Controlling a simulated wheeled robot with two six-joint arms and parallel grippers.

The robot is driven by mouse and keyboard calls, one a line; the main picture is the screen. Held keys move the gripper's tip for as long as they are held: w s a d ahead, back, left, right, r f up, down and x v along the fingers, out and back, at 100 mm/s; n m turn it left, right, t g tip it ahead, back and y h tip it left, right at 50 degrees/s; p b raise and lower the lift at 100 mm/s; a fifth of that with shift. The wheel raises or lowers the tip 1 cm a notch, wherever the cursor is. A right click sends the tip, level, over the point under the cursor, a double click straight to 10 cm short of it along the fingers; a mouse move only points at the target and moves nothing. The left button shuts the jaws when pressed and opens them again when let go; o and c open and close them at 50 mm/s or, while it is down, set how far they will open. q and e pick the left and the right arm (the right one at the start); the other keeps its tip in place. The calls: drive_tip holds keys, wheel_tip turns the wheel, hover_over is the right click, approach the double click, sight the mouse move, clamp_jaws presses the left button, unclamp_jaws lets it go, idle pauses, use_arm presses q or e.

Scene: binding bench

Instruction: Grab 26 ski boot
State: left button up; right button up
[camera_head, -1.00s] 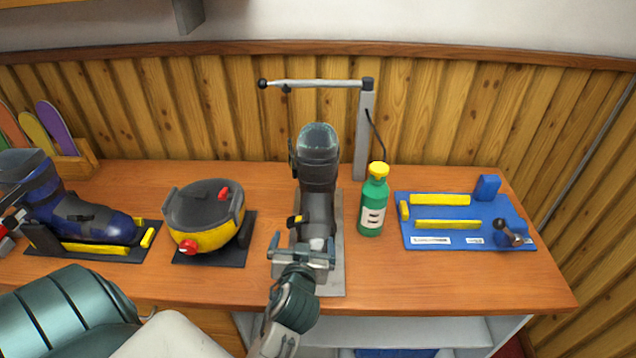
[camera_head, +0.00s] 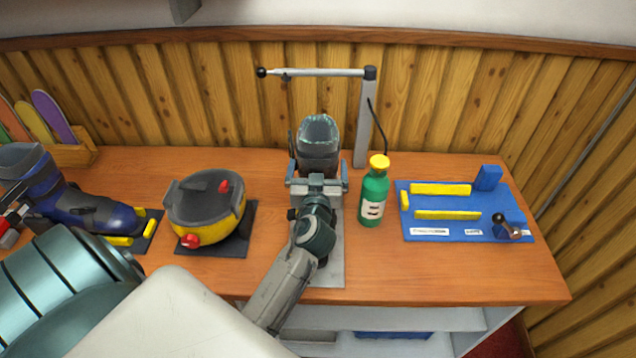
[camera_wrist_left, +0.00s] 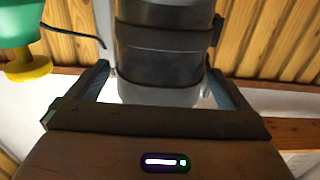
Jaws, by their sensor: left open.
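A dark grey ski boot (camera_head: 319,145) stands upright on a grey plate (camera_head: 333,272) in the middle of the bench. Its foot part is mostly hidden behind my left gripper and wrist. My left gripper (camera_head: 317,181) is open at the boot's shaft. In the left wrist view, the open fingers of the gripper (camera_wrist_left: 160,72) lie either side of the strapped shaft (camera_wrist_left: 165,50), with a small gap visible. A blue ski boot (camera_head: 68,202) sits at the left on a black plate. No size number is readable on either boot. My right gripper is not in view.
A green bottle (camera_head: 373,195) stands close right of the boot. A post with a horizontal arm (camera_head: 365,120) rises behind it. A yellow and grey bowl-like object (camera_head: 207,212) is to the left. A blue board (camera_head: 468,234) lies at the right. A plank wall closes the back.

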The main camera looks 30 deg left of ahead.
use_arm(q)
drive_tip(key=shift+r+p+x, duration=0.2)
drive_tip(key=shift+p+x, duration=0.3)
drive_tip(key=shift+x, duration=0.65)
drive_tip(key=shift+w+a+f, duration=0.3)
drive_tip(key=shift+w, duration=0.1)
drive_tip(key=shift+s, duration=0.1)
drive_tip(key=c, duration=1.5)
drive_tip(key=shift+r, duration=0.2)
drive_tip(key=shift+c, duration=1.2)
